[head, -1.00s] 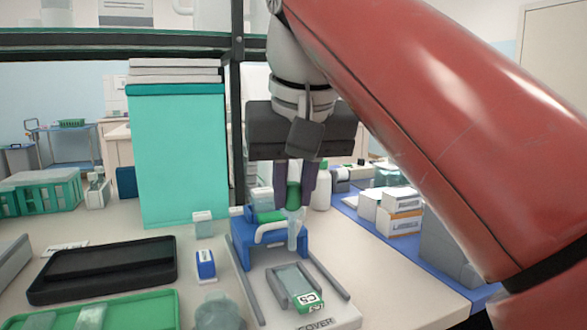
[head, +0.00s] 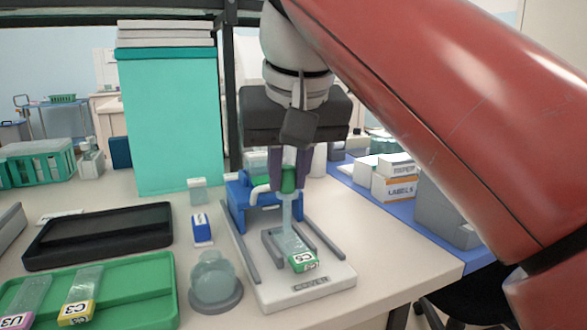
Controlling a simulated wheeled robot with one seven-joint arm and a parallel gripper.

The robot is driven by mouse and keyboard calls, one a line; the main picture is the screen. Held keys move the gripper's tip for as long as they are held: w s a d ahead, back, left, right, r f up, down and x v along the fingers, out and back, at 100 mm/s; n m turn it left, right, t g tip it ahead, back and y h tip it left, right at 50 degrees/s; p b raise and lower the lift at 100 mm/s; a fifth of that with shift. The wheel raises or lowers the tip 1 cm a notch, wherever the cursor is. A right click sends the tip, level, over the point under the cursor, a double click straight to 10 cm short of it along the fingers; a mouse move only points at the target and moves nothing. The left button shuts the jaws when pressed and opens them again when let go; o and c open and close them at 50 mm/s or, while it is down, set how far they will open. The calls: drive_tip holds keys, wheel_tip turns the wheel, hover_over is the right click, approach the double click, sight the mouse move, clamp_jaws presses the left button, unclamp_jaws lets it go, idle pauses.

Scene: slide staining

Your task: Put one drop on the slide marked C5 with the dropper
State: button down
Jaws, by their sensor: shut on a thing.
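My gripper (head: 289,186) is shut on the dropper (head: 287,208), holding it by its green bulb with the clear tip pointing down. The slide marked C5 (head: 303,258) has a green label end and lies on the white staining stand (head: 300,287) between grey rails. The dropper's tip is over the far part of the slide in the head view. I cannot tell whether the tip touches the glass, and no drop can be made out.
Slides C3 (head: 80,298) and U3 (head: 24,303) lie in a green tray (head: 140,284). Boxes (head: 394,180) stand on the right.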

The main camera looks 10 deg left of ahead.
drive_tip(key=shift+f, duration=0.6)
idle(1.7)
drive_tip(key=shift+r, duration=0.1)
drive_tip(key=shift+r+p, duration=0.75)
drive_tip(key=shift+r, duration=2.75)
